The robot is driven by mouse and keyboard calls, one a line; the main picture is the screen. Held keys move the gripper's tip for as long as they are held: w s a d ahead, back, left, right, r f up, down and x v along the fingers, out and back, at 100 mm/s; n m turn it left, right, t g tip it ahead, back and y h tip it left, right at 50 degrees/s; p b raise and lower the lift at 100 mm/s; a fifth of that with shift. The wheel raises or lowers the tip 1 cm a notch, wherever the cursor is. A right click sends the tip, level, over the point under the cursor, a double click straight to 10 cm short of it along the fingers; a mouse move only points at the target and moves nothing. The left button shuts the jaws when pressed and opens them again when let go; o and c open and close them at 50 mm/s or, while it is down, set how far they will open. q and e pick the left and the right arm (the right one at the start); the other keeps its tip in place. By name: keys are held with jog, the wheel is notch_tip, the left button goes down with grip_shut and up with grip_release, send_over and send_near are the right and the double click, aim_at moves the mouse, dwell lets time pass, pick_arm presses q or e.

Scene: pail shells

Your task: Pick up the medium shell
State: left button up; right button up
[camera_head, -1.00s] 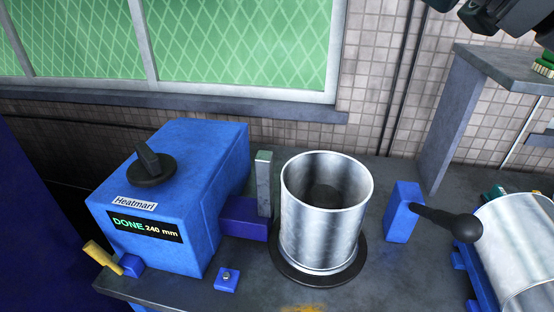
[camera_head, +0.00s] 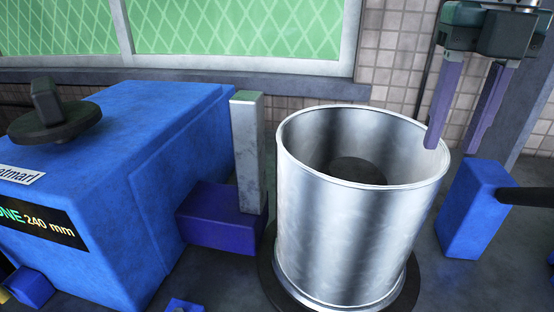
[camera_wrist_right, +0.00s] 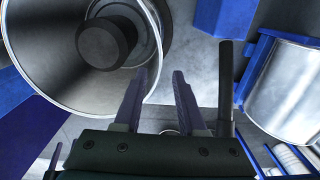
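A shiny open metal shell (camera_head: 345,235) stands upright on a dark round plate (camera_head: 268,265), beside the blue machine. It also shows at the upper left of the right wrist view (camera_wrist_right: 50,75). My right gripper (camera_head: 452,148) is open and empty, fingers pointing down, at the shell's right rim. One finger overlaps the rim in the head view; I cannot tell whether it touches. The wrist view shows the open fingers (camera_wrist_right: 159,75) beside the rim. A second metal shell (camera_wrist_right: 285,90) lies in a blue rack at the right there. No size is marked on either shell. My left gripper is not in view.
The blue machine (camera_head: 110,180) at the left shows "240 mm" on its display. A grey upright post (camera_head: 247,150) on a blue block stands close to the shell's left. A blue block (camera_head: 472,210) with a black handle stands to its right. A window and tiled wall are behind.

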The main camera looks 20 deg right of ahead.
aim_at(432, 167)
jog(key=f, duration=0.3)
jog(key=w+f, duration=0.1)
jog(key=f, duration=0.2)
jog(key=shift+w+d+f+p, duration=0.1)
jog(key=shift+f+p, duration=0.05)
jog(key=shift+p, duration=0.25)
grip_shut()
dwell(1.0)
